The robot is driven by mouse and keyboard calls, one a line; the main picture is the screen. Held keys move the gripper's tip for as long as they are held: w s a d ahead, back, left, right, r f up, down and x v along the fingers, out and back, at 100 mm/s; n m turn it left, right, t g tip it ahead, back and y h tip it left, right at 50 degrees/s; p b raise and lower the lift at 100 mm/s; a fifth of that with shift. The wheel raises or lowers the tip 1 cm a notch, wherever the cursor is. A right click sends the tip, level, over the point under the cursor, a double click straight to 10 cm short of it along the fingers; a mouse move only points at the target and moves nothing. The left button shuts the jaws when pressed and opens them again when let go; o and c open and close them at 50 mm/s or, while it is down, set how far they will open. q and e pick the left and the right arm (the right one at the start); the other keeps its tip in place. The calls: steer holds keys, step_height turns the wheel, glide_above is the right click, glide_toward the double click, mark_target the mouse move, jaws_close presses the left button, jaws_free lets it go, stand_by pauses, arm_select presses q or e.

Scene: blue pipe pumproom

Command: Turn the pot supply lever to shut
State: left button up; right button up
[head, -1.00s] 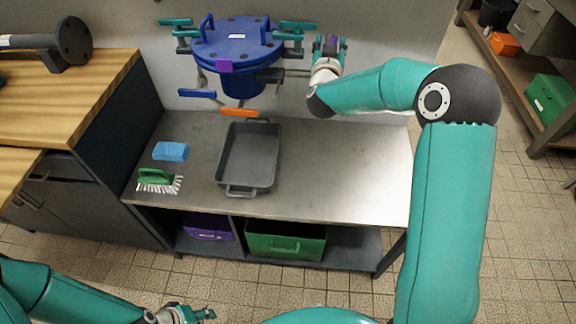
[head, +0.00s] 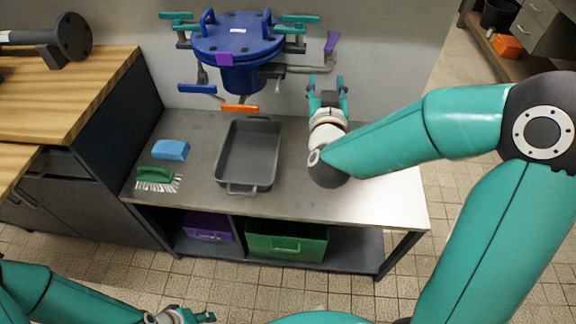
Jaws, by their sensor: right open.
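A blue lidded pot (head: 237,44) is mounted at the wall above the bench. Several levers are around it: a purple lever (head: 331,42) standing up, slightly tilted, on the pipe at right, a blue lever (head: 197,88) lying level at left, and an orange lever (head: 240,108) lying level below. I cannot read which one is the pot supply lever. My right gripper (head: 326,84) is open and empty, below and apart from the purple lever, fingers pointing toward the wall. My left gripper (head: 205,316) is at the bottom edge, far from the levers and partly cut off.
A grey tray (head: 230,187) is on the metal bench (head: 340,200), with a blue sponge (head: 170,150) and green brush (head: 155,178) to its left. Purple (head: 207,226) and green (head: 286,242) bins are on the shelf below. The bench's right side is clear under my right arm.

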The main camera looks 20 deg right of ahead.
steer(key=s+a+f+n+g+y+p, duration=0.1)
steer(key=a+f+y, duration=0.3)
steer(key=f, duration=0.5)
steer(key=s+a+f+n+g+y+p, duration=0.1)
steer(key=a+f+n+g+y+p, duration=0.1)
steer(key=a+f, duration=0.4)
step_height(320, 180, down, 5)
steer(key=shift+s+a+r+g+y+p, duration=0.15)
steer(key=shift+s+r+g+y+p, duration=0.1)
steer(key=shift+g+y+p, duration=0.75)
